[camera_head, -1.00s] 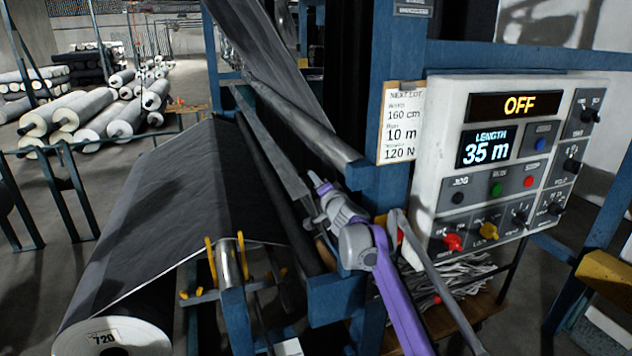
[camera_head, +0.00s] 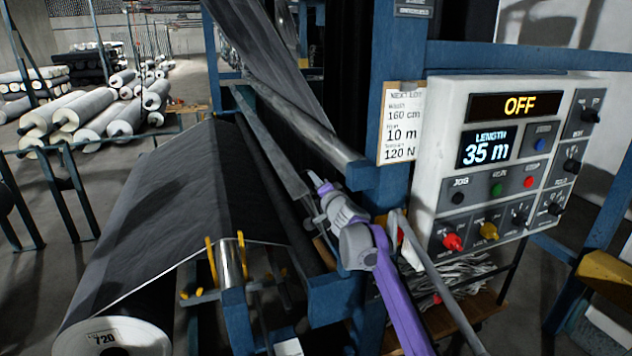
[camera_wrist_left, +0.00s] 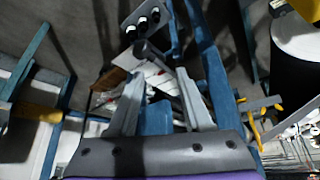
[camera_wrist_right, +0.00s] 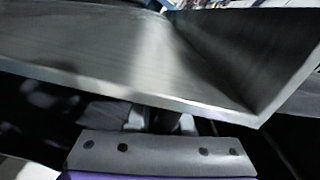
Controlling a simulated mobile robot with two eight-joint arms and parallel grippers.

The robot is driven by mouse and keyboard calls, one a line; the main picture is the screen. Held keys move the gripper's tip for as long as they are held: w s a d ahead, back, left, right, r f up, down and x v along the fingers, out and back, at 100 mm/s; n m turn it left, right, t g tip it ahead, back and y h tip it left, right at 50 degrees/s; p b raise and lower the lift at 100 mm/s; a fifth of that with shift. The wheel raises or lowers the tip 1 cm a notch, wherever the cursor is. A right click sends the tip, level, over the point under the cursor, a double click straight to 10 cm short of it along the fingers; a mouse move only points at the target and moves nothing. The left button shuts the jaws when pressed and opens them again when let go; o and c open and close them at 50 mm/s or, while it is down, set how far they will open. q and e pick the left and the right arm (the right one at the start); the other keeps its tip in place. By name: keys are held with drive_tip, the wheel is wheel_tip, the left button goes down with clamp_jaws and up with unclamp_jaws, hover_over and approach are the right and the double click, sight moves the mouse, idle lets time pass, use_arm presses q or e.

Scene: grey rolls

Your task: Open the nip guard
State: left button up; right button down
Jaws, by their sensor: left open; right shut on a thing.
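The nip guard, which I take to be the long grey metal bar (camera_head: 272,142), runs slantwise along the machine beside the dark fabric. In the right wrist view, a broad angled grey metal panel (camera_wrist_right: 110,55) crosses above my fingers. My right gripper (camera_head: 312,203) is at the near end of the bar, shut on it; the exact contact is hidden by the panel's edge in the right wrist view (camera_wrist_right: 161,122). My left gripper (camera_wrist_left: 160,95) shows only in the left wrist view, with its fingers apart and nothing held between them.
A control box (camera_head: 510,160) reading OFF and 35 m stands at right, with a bent grey bar (camera_head: 440,280) in front. A steel roller (camera_head: 305,130) lies close above the bar. A large fabric roll (camera_head: 110,340) is at lower left.

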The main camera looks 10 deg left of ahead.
use_arm(q)
drive_tip(key=shift+w+r+p, duration=0.25)
drive_tip(key=shift+r+p, duration=0.05)
drive_tip(key=shift+r, duration=0.2)
drive_tip(key=shift+w+r+p, duration=0.25)
drive_tip(key=shift+r, duration=0.2)
use_arm(e)
drive_tip(key=shift+w+d+m, duration=0.7)
drive_tip(key=shift+d, duration=0.3)
drive_tip(key=c, duration=0.8)
unclamp_jaws()
drive_tip(key=shift+c, duration=0.2)
drive_tip(key=shift+s, duration=0.1)
use_arm(q)
drive_tip(key=shift+s+f+b, duration=0.25)
drive_tip(key=shift+f+b, duration=0.05)
drive_tip(key=shift+f, duration=0.2)
drive_tip(key=shift+s+f+b, duration=0.25)
drive_tip(key=shift+f+b, duration=0.05)
drive_tip(key=shift+f, duration=0.15)
use_arm(e)
drive_tip(key=v, duration=1)
drive_tip(key=shift+s+d, duration=0.25)
drive_tip(key=shift+s, duration=0.05)
